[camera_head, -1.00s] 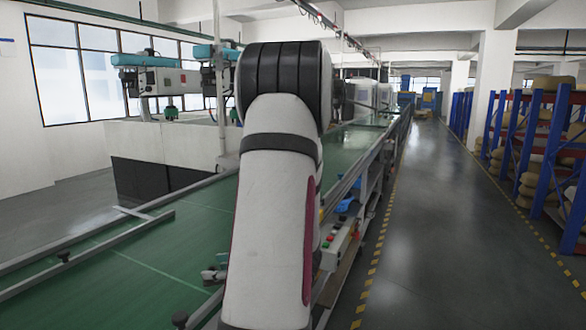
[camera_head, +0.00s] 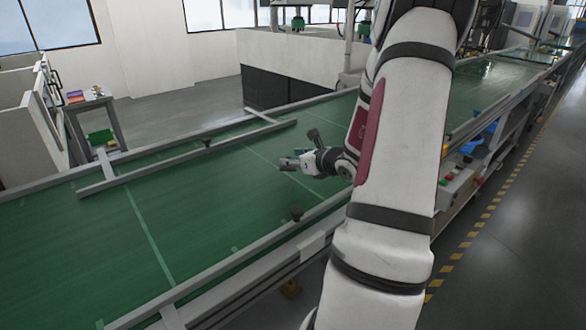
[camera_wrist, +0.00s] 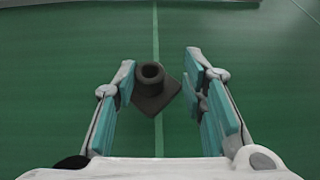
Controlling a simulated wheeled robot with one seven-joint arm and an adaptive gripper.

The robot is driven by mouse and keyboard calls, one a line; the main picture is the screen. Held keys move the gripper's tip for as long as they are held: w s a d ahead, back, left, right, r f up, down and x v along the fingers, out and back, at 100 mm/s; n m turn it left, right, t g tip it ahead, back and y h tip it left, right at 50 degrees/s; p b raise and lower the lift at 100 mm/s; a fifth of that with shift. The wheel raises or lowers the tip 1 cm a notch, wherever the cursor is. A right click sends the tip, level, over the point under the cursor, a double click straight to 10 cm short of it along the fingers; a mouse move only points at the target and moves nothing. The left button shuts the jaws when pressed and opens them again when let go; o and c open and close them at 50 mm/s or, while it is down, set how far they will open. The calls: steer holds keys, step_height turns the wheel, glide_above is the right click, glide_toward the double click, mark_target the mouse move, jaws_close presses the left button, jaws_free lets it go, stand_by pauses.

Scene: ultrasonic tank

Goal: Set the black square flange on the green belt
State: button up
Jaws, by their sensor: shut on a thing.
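The black square flange (camera_wrist: 155,88) shows in the wrist view as a dark square plate with a round hollow collar facing the camera. It sits between the teal-padded fingers of my gripper (camera_wrist: 160,62), turned at an angle to them. My gripper is shut on it. In the head view my gripper (camera_head: 290,163) is over the green belt (camera_head: 90,235), between its two rails. I cannot make out the flange clearly there. The belt also fills the background of the wrist view (camera_wrist: 60,80), with a pale line running behind the flange. I cannot tell whether the flange touches the belt.
A grey rail (camera_head: 180,160) with a dark knob runs along the far side of the belt. A small table (camera_head: 92,105) stands at the back left. The belt's left part is clear.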

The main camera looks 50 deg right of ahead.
mark_target(292, 168)
steer(key=shift+w, duration=0.35)
steer(key=shift+d+f, duration=0.1)
steer(key=shift+f, duration=1.65)
steer(key=shift+f, duration=0.15)
steer(key=o, duration=1.3)
